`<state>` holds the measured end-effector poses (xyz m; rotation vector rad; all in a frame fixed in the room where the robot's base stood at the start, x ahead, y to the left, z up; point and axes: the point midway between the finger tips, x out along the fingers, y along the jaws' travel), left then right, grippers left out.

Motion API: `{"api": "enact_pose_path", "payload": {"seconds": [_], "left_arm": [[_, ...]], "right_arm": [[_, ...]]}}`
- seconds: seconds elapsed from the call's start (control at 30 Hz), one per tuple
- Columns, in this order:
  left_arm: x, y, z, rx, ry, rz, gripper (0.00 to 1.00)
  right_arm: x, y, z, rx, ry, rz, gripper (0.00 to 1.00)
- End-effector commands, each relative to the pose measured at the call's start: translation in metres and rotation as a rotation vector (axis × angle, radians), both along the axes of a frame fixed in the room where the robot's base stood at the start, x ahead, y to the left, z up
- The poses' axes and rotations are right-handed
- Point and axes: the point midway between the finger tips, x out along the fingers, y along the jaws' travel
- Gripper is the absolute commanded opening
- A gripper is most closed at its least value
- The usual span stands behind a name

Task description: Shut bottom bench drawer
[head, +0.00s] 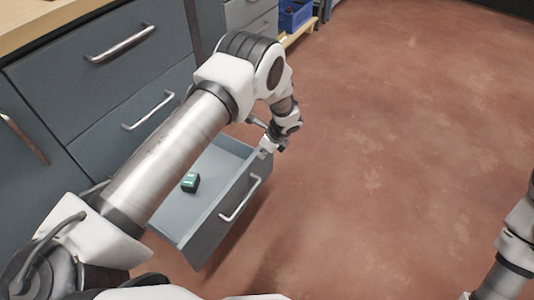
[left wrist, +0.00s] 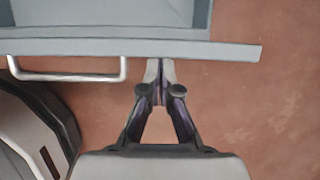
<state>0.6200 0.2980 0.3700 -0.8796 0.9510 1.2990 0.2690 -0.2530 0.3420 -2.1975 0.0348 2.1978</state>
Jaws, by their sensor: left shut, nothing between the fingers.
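The bottom bench drawer (head: 205,228) is pulled out from the grey bench, low over the floor. Its front panel carries a silver bar handle (head: 241,200). A small dark green box (head: 190,182) lies inside the drawer. My left gripper (head: 266,150) is shut and empty at the far end of the drawer front. In the left wrist view the closed fingertips (left wrist: 160,66) are at the outer side of the drawer front (left wrist: 205,49), right of the handle (left wrist: 68,77). They look very near or touching; I cannot tell which. My right gripper is not in view.
Two drawers above, with handles (head: 122,44) and (head: 150,111), are shut. A wooden benchtop (head: 40,22) lies at the upper left. A blue bin (head: 294,15) stands on a shelf at the back. The red-brown floor (head: 400,130) to the right is clear.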

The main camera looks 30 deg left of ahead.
Motion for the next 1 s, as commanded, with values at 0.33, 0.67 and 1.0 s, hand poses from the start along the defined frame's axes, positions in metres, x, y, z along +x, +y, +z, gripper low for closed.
{"api": "enact_pose_path", "payload": {"seconds": [0.33,0.67,1.0], "left_arm": [[0.005,0.071,0.000,0.000,0.000,0.005,0.00],[0.012,0.159,-0.002,0.001,-0.001,0.005,0.00],[0.017,0.216,-0.002,0.001,-0.001,0.003,0.00]], "right_arm": [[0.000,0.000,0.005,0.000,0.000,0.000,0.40],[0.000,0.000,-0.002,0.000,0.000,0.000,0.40],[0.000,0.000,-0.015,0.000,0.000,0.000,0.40]]}}
